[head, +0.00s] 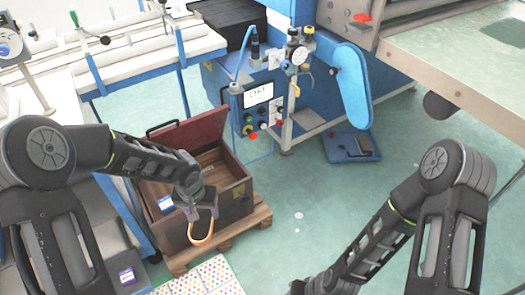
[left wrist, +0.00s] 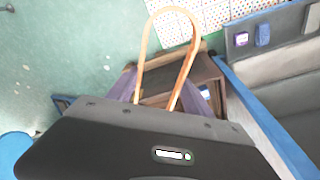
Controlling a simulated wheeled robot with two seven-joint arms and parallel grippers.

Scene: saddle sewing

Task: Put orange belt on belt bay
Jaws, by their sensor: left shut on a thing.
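The orange belt (head: 201,240) is a thin loop that hangs from my left gripper (head: 204,205). The gripper is shut on its upper end, over the front of an open brown wooden crate. The left wrist view also shows the belt (left wrist: 147,55) as a long loop reaching out past the fingers. My right arm comes in from the right, but its gripper lies beyond the bottom edge. Blue-framed bays with a purple label (head: 127,276) and a blue label (head: 166,203) stand at lower left. I cannot tell which is the belt bay.
The brown crate (head: 236,202) with its raised red-brown lid stands on a wooden pallet (head: 262,214). A dotted mat (head: 205,277) lies in front of it. A blue machine with a control panel (head: 258,96) stands behind. The green floor (head: 330,200) to the right is mostly clear.

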